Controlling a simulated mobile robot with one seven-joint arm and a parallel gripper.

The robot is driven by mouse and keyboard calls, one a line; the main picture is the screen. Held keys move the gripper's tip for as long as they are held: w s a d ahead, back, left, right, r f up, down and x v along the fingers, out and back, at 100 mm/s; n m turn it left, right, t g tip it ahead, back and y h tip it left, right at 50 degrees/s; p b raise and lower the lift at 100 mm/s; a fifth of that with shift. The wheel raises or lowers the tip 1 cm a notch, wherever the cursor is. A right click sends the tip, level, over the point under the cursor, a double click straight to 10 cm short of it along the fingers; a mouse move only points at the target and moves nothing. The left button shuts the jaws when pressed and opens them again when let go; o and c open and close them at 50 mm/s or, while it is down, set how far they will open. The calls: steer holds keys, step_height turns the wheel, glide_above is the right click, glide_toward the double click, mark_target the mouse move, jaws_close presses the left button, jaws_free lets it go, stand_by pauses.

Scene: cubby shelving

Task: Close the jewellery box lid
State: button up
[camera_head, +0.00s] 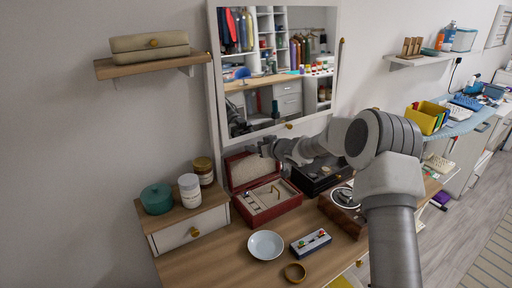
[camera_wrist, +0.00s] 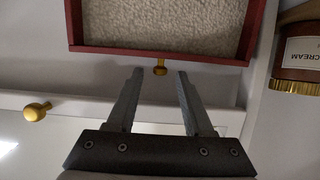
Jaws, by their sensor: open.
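The red jewellery box (camera_head: 268,206) stands open on the wooden table, with jewellery in its lined compartments. Its lid (camera_head: 233,179) is raised at the back, leaning near the wall. In the wrist view the lid's pale lining (camera_wrist: 165,22) and red rim fill the top, and a small brass clasp (camera_wrist: 160,68) sticks out from the rim. My gripper (camera_wrist: 160,74) is open and empty, its fingertips at either side of the clasp in the picture. In the head view my gripper (camera_head: 267,148) is by the lid's upper edge. Contact with the lid cannot be told.
A black box (camera_head: 318,177) stands right of the jewellery box. Jars (camera_head: 189,190) and a teal pot (camera_head: 157,198) sit on the small drawer unit at left. A mirror (camera_head: 275,65) hangs behind. A white bowl (camera_head: 265,246) is in front.

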steer(key=shift+w, duration=0.1)
steer(key=shift+c, duration=0.2)
jaws_close()
stand_by(1.3)
